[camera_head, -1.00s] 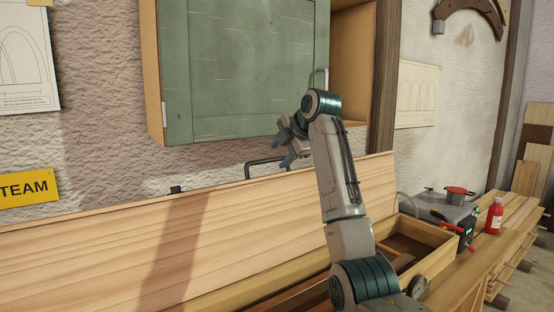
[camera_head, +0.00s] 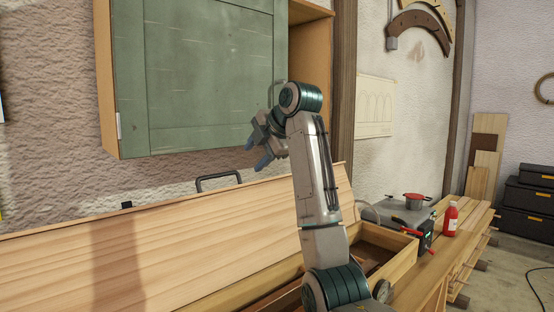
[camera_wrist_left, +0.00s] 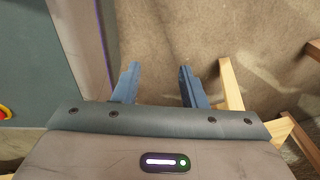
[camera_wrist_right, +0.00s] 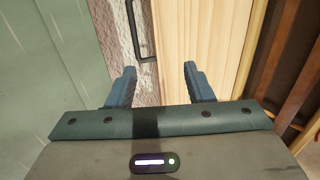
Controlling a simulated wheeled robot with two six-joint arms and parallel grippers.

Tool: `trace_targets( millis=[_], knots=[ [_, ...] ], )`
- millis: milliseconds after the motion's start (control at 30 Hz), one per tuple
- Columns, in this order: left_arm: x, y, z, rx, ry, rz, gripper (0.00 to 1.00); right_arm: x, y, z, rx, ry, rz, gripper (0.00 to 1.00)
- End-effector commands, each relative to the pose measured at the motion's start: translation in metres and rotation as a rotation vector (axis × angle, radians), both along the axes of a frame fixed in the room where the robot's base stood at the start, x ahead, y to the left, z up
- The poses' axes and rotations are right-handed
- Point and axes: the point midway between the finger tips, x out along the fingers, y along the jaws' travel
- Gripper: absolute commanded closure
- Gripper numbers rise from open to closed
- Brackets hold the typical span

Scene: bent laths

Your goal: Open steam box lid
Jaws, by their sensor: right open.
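The steam box lid (camera_head: 190,240) is a long pale wooden panel, standing tilted up along the back of the open wooden box (camera_head: 385,262). A dark bar handle (camera_head: 218,178) shows at its top edge. In the right wrist view the lid (camera_wrist_right: 197,45) and its handle (camera_wrist_right: 140,32) lie beyond the fingers. My right gripper (camera_head: 262,152) is open and empty, above the lid and right of the handle, apart from both. My left gripper (camera_wrist_left: 158,85) shows only in its wrist view, open and empty, over a bare brownish floor.
A green wall cabinet (camera_head: 200,75) hangs close behind my right gripper. A grey steam unit (camera_head: 395,215) with a red-lidded pot (camera_head: 413,201) and a red bottle (camera_head: 450,219) stand on the bench at right. Wooden legs (camera_wrist_left: 230,85) show near my left gripper.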

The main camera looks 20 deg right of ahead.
Motion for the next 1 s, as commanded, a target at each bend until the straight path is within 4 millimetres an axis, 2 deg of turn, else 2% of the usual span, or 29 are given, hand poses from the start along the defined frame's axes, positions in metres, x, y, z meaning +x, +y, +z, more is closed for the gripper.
trace_targets(
  millis=[167, 233, 300, 700, 1000],
  knots=[
    [0.004, 0.000, -0.012, 0.000, -0.001, 0.000, 0.62, -0.022, -0.009, 0.001, -0.001, -0.002, 0.000, 0.53],
    [0.005, 0.000, 0.007, 0.000, -0.001, 0.000, 0.62, -0.026, -0.012, 0.012, 0.000, 0.000, -0.001, 0.53],
    [0.004, 0.000, 0.019, 0.000, -0.004, 0.000, 0.62, -0.030, -0.014, 0.013, 0.001, 0.000, -0.002, 0.53],
    [-0.017, 0.003, 0.074, 0.003, 0.017, 0.001, 0.62, -0.054, -0.023, 0.016, 0.000, 0.001, -0.002, 0.53],
    [-0.011, 0.002, 0.120, 0.002, 0.008, 0.001, 0.62, -0.072, -0.031, 0.018, -0.001, 0.002, -0.001, 0.53]
  ],
)
